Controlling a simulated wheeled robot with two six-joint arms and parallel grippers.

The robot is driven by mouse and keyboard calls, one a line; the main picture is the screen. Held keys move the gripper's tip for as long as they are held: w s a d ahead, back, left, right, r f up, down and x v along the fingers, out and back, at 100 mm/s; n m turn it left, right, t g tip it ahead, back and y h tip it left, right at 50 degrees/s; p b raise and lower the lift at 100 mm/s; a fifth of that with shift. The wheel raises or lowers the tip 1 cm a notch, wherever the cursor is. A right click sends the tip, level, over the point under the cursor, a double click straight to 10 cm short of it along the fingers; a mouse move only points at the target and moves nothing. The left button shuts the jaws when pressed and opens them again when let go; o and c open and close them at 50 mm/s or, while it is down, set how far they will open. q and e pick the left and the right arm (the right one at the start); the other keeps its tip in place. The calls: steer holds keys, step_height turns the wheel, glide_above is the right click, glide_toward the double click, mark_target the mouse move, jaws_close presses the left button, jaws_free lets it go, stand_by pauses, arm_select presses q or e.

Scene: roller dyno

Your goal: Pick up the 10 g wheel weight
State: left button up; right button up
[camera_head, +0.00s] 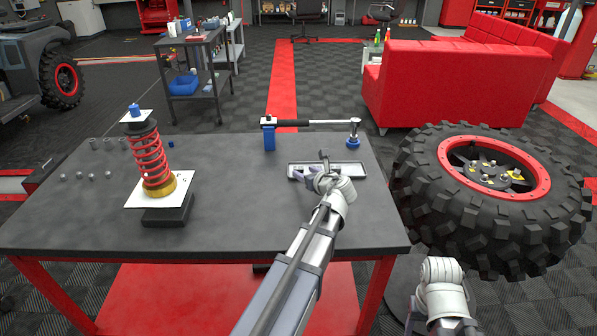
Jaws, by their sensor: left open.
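A shallow tray (357,170) with a pale rim lies on the dark workbench at its right side. My left gripper (308,171) is open over the left part of the tray. I see nothing between its fingers, but the gripper and wrist cover part of the tray. I cannot make out the 10 g wheel weight; it may be hidden by the gripper or too small to tell. Part of my right arm shows at the lower right, beside the bench; its gripper is not in view.
The workbench (80,215) holds a red coil-spring shock (150,160) on a stand, several small metal pieces (92,175) at left, and a torque wrench (310,122) on blue supports behind the tray. The bench's middle is clear.

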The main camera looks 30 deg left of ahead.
mark_target(299, 168)
arm_select(q)
steer(key=b+x, duration=0.1)
steer(key=x, duration=0.2)
steer(key=shift+w+a+f, duration=0.1)
steer(key=shift+w+a, duration=0.05)
steer(key=shift+a, duration=0.05)
jaws_close()
stand_by(0.3)
step_height(299, 168, up, 10)
steer(key=p, duration=1)
steer(key=shift+r, duration=0.2)
